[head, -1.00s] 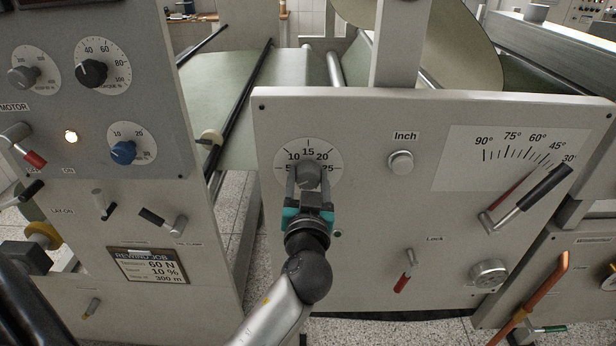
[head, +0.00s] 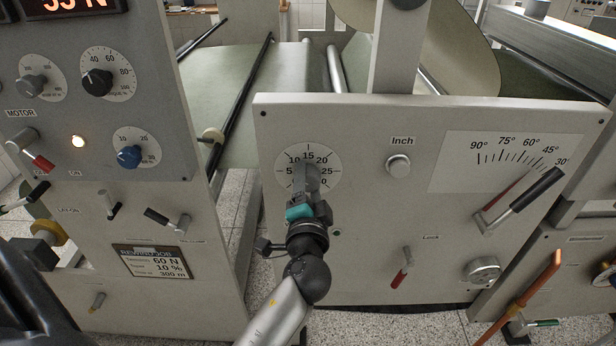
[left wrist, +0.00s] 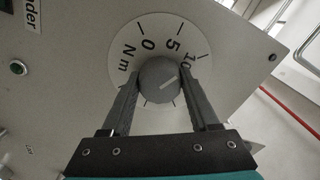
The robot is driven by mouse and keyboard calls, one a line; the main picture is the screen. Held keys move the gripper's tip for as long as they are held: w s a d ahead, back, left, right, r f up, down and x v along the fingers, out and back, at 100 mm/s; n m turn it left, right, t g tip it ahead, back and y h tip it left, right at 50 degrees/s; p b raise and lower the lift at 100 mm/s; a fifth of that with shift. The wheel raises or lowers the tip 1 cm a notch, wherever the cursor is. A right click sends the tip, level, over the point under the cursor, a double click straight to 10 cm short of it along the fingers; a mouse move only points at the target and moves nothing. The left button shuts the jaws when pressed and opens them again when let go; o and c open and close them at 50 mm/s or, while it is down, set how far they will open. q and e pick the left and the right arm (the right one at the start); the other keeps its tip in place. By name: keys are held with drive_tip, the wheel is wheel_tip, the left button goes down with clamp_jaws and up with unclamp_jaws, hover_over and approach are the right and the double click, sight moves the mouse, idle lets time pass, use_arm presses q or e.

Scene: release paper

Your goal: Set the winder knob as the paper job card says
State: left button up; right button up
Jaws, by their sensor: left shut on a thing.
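A grey round knob (left wrist: 158,78) sits on a white dial marked N m (head: 331,158), with numbers from 0 up past 20 in steps of 5. My left gripper (head: 306,177) is shut on this knob, one finger on each side, as the left wrist view (left wrist: 158,82) shows. The knob's pale line slants up and right in that view, towards the 10 side. In the head view the fingers cover most of the knob and the lower dial. The job card (head: 152,262) on the left panel reads 60 N, 10 % and 300 m. My right gripper is not in view.
The left panel carries a blue knob (head: 129,157), a black knob (head: 97,82) and a red display (head: 68,5).

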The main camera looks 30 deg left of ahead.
use_arm(q)
drive_tip(key=m+p, duration=0.1)
drive_tip(key=m, duration=0.1)
drive_tip(key=m+p, duration=0.1)
drive_tip(key=m, duration=0.2)
drive_tip(key=shift+r+m, duration=0.2)
drive_tip(key=shift+m, duration=0.1)
drive_tip(key=m+p, duration=0.2)
drive_tip(key=m, duration=0.3)
drive_tip(key=shift+m+p, duration=0.3)
drive_tip(key=shift+p, duration=0.1)
drive_tip(key=m+p, duration=0.3)
drive_tip(key=m, duration=0.2)
drive_tip(key=shift+f+m+p, duration=0.1)
drive_tip(key=shift+m+p, duration=1.15)
drive_tip(key=shift+m, duration=1.25)
drive_tip(key=o, duration=1.4)
drive_tip(key=shift+f, duration=0.1)
drive_tip(key=shift+c, duration=0.2)
